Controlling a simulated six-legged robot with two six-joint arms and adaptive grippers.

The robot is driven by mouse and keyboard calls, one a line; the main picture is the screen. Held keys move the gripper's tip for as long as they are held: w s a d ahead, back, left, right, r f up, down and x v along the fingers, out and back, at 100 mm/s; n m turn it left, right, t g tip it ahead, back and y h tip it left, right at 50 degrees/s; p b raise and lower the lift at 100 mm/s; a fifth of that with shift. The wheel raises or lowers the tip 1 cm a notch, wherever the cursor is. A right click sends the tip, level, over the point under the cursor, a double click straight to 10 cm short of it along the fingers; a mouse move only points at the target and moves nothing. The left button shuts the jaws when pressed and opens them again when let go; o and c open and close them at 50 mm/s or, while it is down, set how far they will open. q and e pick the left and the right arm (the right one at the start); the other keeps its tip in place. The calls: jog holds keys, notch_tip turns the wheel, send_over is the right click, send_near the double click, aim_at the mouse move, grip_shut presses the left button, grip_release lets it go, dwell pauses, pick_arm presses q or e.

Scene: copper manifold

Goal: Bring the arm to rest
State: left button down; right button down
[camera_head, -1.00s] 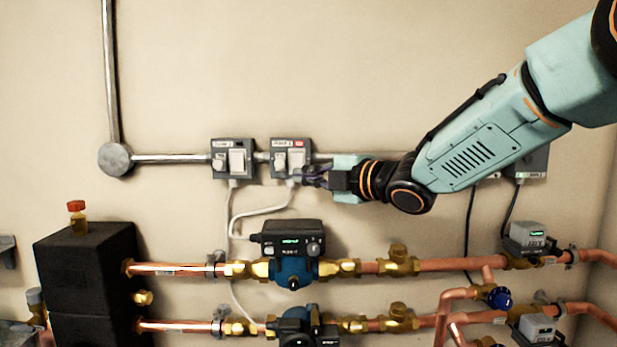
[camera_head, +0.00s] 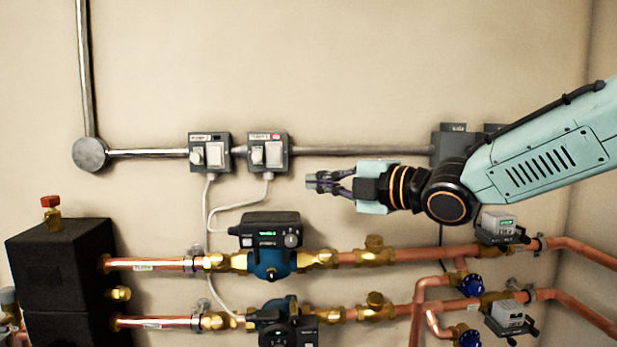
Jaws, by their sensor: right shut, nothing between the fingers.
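My right arm comes in from the right edge. Its gripper (camera_head: 316,182) points left, shut and empty, in front of the beige wall. It is apart from the switch boxes, below and to the right of the right-hand switch box (camera_head: 268,152). It is above the upper copper pipe. The arm hides part of a grey wall box (camera_head: 450,146) behind it. My left gripper does not show.
A left-hand switch box (camera_head: 209,153) joins a grey conduit (camera_head: 350,150). Below run copper pipes (camera_head: 150,264) with a blue-black upper pump (camera_head: 270,245), a lower pump (camera_head: 285,325) and brass valves. A black block (camera_head: 60,270) stands at left.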

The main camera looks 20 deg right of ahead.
jog(key=s+a+f+m+g+h+b, duration=0.15)
jog(key=s+f+m, duration=0.4)
jog(key=f, duration=0.75)
jog(key=s+d+f+m+g+h+b, duration=0.1)
jog(key=s+f+m+g+h+b, duration=0.15)
jog(key=f+m, duration=0.85)
jog(key=s+a+f+m+g+h+b, duration=0.1)
jog(key=s+f+m+g+h, duration=0.35)
jog(key=f, duration=1.05)
jog(key=s+f+m+g+b, duration=0.2)
jog(key=s+f+g+b, duration=0.4)
jog(key=s+f, duration=2)
jog(key=shift+s+d+f, duration=0.15)
jog(key=shift+s+f, duration=0.05)
jog(key=shift+s, duration=0.8)
